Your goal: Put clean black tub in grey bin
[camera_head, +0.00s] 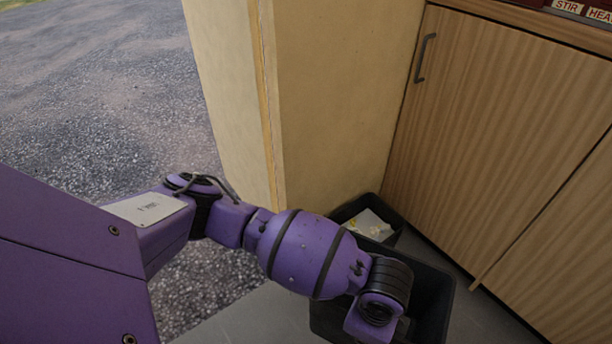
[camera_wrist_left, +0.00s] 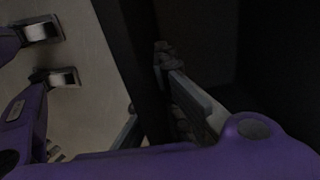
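A dark open bin (camera_head: 437,300) stands on the floor under the end of my left arm. Its colour reads as dark grey or black. My left wrist is over this bin, and my left gripper is hidden in the head view. In the dim left wrist view, grey parts of my left gripper (camera_wrist_left: 178,88) show against a dark wall. I cannot tell whether its fingers are apart or hold anything. I cannot make out a clean black tub in either view. My right gripper is not in view.
A second dark bin (camera_head: 391,232) with white and yellow litter (camera_head: 370,224) stands behind, by the cream wall (camera_head: 335,100). A wooden cabinet (camera_head: 490,140) with a handle is close on the right. Gravel ground (camera_head: 100,90) lies open on the left.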

